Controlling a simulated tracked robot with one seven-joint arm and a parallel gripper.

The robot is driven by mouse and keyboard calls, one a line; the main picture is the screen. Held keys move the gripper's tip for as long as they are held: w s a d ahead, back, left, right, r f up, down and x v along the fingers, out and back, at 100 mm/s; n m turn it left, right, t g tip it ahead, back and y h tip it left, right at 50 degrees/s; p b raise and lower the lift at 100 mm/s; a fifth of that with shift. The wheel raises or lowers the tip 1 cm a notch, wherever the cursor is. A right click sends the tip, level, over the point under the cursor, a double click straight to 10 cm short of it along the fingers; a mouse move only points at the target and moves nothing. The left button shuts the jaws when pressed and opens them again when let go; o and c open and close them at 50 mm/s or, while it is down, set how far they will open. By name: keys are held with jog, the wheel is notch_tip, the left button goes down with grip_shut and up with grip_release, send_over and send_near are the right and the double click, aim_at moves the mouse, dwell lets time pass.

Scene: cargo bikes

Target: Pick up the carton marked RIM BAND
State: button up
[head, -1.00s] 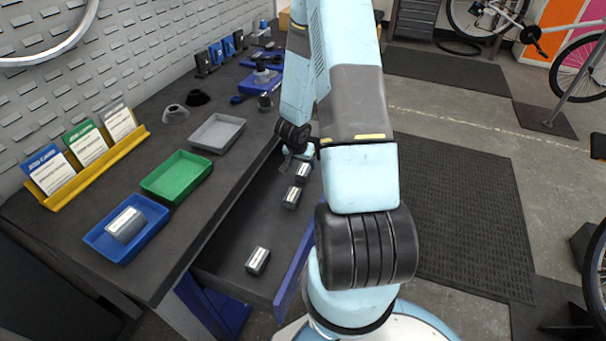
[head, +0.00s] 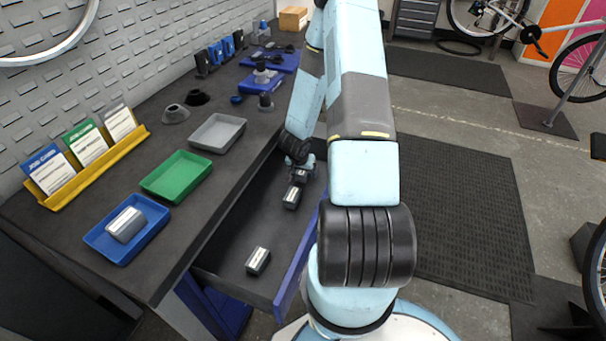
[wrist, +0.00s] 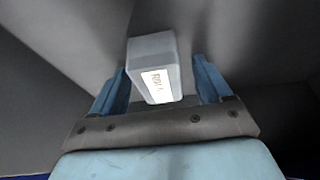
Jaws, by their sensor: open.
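Grey cartons with white labels lie in the open drawer (head: 225,258). The far carton (head: 299,176) is partly covered by my gripper (head: 304,163), a second carton (head: 291,198) lies just nearer, and a third carton (head: 258,261) is near the front. In the wrist view, a grey carton (wrist: 151,52) shows between the two blue fingers of my gripper (wrist: 161,72). The fingers are open, with a gap on each side of it. Its label is turned and too blurred to read surely, so I cannot tell which carton is RIM BAND.
The workbench above the drawer holds a blue tray (head: 97,240) with another labelled carton (head: 126,225), a green tray (head: 176,178) and a grey tray (head: 217,133). The bench edge and the drawer's blue front (head: 297,262) flank the drawer space.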

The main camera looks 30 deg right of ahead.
jog(key=c, duration=1.1)
jog(key=shift+r, duration=8.6)
